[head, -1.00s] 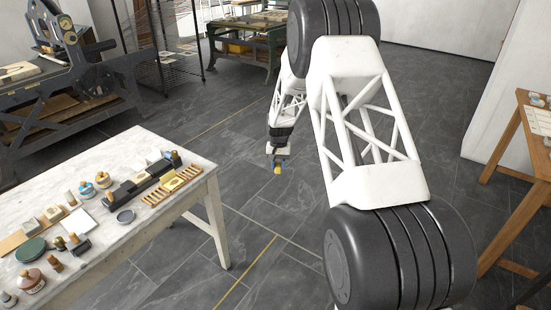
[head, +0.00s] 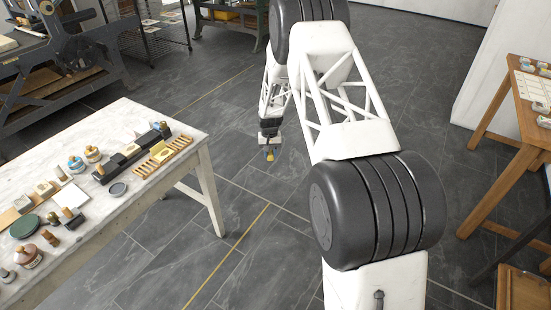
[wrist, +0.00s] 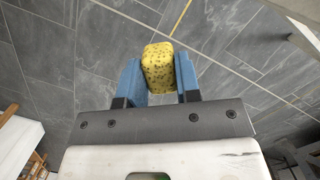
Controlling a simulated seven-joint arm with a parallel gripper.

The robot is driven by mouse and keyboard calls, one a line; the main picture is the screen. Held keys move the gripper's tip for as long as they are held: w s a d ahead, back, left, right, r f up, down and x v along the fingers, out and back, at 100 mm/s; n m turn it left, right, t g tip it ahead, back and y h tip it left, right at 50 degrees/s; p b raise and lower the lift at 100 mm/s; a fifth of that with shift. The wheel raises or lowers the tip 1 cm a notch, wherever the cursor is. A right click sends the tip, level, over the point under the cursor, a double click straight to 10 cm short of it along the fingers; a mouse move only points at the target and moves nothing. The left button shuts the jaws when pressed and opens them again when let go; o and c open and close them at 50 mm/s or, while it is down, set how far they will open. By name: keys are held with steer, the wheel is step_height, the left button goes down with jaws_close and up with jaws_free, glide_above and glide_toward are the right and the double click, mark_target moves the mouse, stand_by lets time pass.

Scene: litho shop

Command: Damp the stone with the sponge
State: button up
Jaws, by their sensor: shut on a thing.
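My gripper (wrist: 159,80) is shut on a yellow speckled sponge (wrist: 158,66), which sits between its two blue fingers in the wrist view. In the head view my gripper (head: 270,153) is small, hanging at the end of my white arm over the open floor, right of the marble-topped table. The sponge (head: 270,156) shows there as a yellow spot at the fingertips, apart from any surface. I cannot make out with certainty which thing is the stone.
The marble-topped table (head: 130,112) at left carries a slatted wooden rack (head: 163,158), a dark roller bar (head: 133,152), a green disc (head: 24,226), and several jars and stamps. A wooden table (head: 510,115) stands at right. A press (head: 68,48) is at upper left. Grey floor lies clear between.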

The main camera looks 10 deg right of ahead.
steer(key=w+a+r+m, duration=0.1)
steer(key=w+a+r, duration=0.5)
steer(key=a+r, duration=0.55)
steer(key=w+a+r+m, duration=0.1)
steer(key=w+a+r, duration=0.5)
steer(key=a+r, duration=0.6)
steer(key=s+a, duration=0.4)
steer(key=a, duration=0.7)
steer(key=s+a, duration=0.4)
steer(key=a, duration=0.8)
steer(key=s+a, duration=0.5)
steer(key=a, duration=0.6)
steer(key=shift+a, duration=0.25)
